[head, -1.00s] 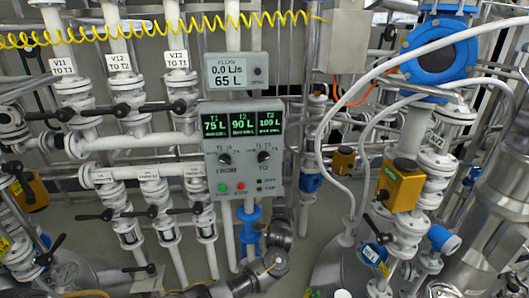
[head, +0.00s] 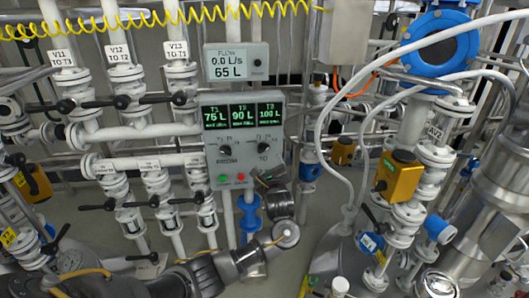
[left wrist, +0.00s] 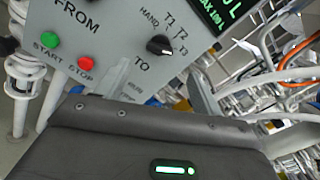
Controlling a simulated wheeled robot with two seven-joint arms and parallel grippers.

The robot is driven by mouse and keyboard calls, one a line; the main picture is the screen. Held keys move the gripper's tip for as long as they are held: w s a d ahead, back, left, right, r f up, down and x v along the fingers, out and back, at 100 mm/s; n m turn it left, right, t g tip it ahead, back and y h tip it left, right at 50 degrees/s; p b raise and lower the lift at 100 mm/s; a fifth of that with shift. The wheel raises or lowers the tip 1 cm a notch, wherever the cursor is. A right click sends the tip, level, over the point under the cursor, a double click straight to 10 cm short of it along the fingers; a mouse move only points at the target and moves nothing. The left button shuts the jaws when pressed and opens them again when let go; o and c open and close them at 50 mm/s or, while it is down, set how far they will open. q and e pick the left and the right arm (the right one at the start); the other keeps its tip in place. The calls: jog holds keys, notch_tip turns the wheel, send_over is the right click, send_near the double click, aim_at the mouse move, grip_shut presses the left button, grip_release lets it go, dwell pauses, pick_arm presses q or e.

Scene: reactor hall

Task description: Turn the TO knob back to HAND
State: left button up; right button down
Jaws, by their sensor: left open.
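The TO knob (head: 263,147) is a small black knob on the right of the grey control panel (head: 211,166). In the left wrist view the knob (left wrist: 160,45) sits among the labels HAND, T1, T2 and T3; its long end seems to lie toward T3, but its mark is too small to be sure. My left gripper (head: 269,178) is open and empty, just below the knob at the panel's lower right corner, apart from the knob. My right gripper is not in view.
The FROM knob (head: 226,149) is left of the TO knob, above a green button (head: 223,179) and a red button (head: 241,177). The flow display (head: 237,62) is above the panel. Valves and pipes crowd the left; a white hose (head: 335,115) loops at the right.

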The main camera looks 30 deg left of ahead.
aim_at(264, 150)
pick_arm(q)
jog(key=x, duration=0.9)
jog(key=shift+w+a, duration=0.15)
jog(key=c, duration=1)
